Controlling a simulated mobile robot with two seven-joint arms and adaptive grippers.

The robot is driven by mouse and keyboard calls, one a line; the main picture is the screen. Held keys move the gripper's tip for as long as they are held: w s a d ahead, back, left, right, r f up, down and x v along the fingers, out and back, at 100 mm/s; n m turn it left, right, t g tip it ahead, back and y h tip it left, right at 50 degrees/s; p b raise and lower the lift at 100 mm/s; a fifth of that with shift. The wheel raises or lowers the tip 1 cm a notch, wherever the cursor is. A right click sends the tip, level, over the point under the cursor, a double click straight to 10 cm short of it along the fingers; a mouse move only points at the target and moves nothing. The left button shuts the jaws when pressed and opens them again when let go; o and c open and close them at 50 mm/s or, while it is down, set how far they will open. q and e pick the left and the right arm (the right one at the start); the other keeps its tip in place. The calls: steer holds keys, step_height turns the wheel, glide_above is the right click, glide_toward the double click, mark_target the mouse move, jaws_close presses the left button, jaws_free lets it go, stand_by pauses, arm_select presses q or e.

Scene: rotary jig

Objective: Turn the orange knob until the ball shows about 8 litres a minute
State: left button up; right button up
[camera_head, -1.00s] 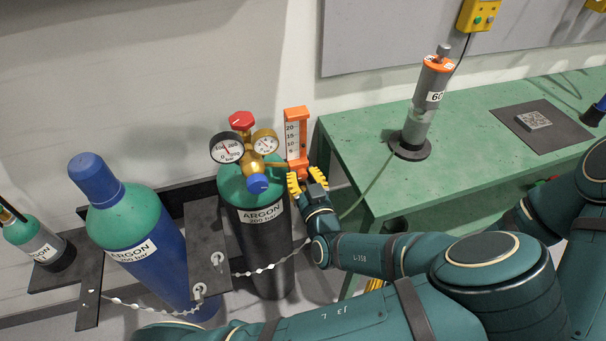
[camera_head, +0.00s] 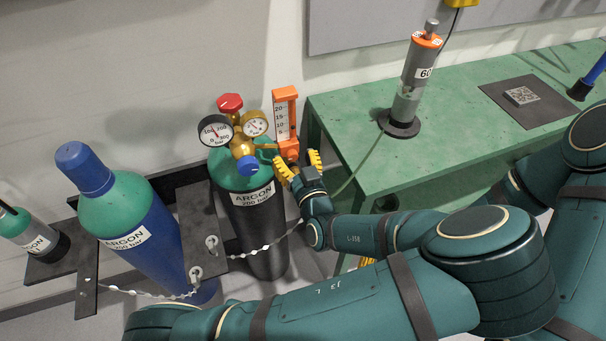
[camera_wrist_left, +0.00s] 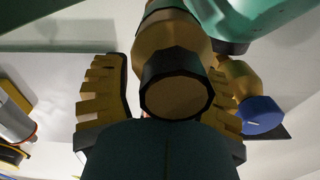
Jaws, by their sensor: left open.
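The flowmeter (camera_head: 286,118) is an orange-framed upright tube with a white scale, fixed beside the brass regulator (camera_head: 242,147) on the black argon cylinder (camera_head: 258,215). Its orange lower end (camera_head: 289,149) is just behind my left gripper (camera_head: 300,166). The ball is too small to make out, so I cannot read the flow. My left gripper is open, its yellow fingers spread. In the left wrist view, a dark-rimmed round brass-brown end (camera_wrist_left: 176,96) lies between the fingers. I cannot tell the orange knob apart from the orange lower end. My right gripper is out of view.
The regulator carries two round gauges, a red cap (camera_head: 230,103) and a blue knob (camera_head: 249,165). A blue argon cylinder (camera_head: 145,240) stands to the left. A green table (camera_head: 350,125) at the right holds a grey torch stand (camera_head: 410,90). A chain (camera_head: 250,252) crosses the cylinders.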

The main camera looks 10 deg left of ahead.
arm_select(q)
steer(key=v, duration=1.1)
steer(key=s+a+f+m+g+h, duration=0.1)
steer(key=s+f+m+g+h, duration=0.1)
steer(key=f+g+h, duration=0.4)
steer(key=s+a+f+m+g+h, duration=0.1)
steer(key=s+f+m+g+h, duration=0.1)
steer(key=f+g+h, duration=0.5)
steer(key=shift+s+a+f+h, duration=0.15)
steer(key=shift+s+f+h, duration=0.45)
steer(key=shift+f, duration=2.05)
steer(key=shift+s, duration=0.15)
stand_by(1.0)
